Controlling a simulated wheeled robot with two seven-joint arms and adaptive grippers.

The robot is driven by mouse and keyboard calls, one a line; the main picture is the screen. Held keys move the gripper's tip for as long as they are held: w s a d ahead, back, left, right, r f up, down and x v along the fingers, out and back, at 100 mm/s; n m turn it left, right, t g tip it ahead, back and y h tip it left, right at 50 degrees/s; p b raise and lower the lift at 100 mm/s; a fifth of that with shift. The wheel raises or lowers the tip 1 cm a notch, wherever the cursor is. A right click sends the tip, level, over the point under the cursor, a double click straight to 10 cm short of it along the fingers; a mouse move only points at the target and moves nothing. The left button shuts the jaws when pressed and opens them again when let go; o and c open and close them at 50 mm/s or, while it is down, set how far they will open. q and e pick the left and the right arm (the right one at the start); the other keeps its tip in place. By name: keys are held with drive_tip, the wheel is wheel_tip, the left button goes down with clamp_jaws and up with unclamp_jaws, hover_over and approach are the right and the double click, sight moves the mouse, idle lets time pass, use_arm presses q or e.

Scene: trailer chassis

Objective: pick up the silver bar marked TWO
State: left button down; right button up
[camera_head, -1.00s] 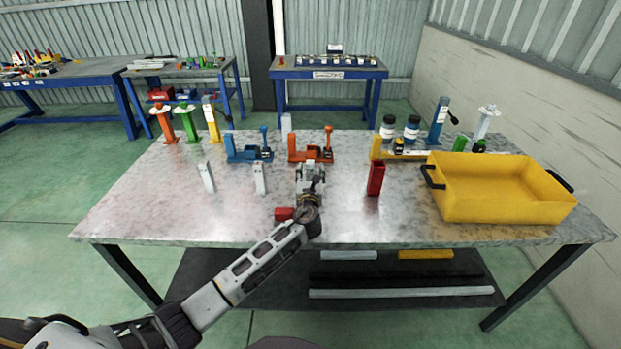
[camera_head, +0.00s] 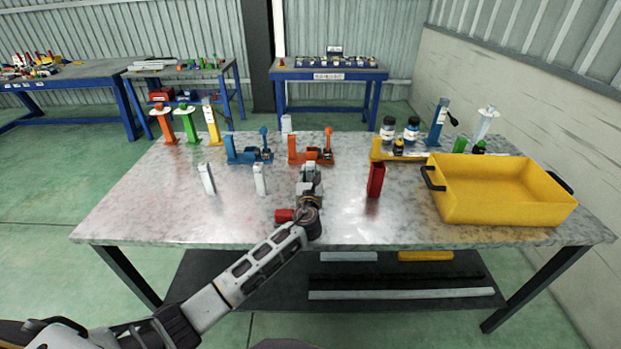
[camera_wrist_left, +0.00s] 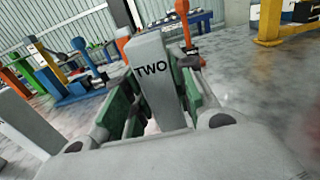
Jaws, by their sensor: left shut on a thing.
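The silver bar marked TWO (camera_wrist_left: 153,72) stands upright in the left wrist view, its black lettering facing the camera. My left gripper (camera_wrist_left: 157,110) is shut on it, with the green-padded fingers on either side of the bar. In the head view my left gripper (camera_head: 309,180) is over the middle of the table near the front, and it mostly hides the bar there. Whether the bar's bottom touches the table is hidden. My right gripper is not in view.
Two other silver bars (camera_head: 207,179) (camera_head: 260,179) stand to the left on the table (camera_head: 180,222). A red block (camera_head: 375,179) stands to the right, and another red piece (camera_head: 284,215) is beside my wrist. Blue and orange fixtures (camera_head: 312,155) stand behind. A yellow bin (camera_head: 490,209) is at right.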

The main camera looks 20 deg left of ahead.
sight(311, 163)
use_arm(q)
drive_tip(key=shift+r, duration=0.1)
drive_tip(key=shift+r, duration=0.75)
wheel_tip(311, 163, up, 7)
drive_tip(key=shift+p, duration=0.8)
drive_tip(key=shift+r, duration=0.7)
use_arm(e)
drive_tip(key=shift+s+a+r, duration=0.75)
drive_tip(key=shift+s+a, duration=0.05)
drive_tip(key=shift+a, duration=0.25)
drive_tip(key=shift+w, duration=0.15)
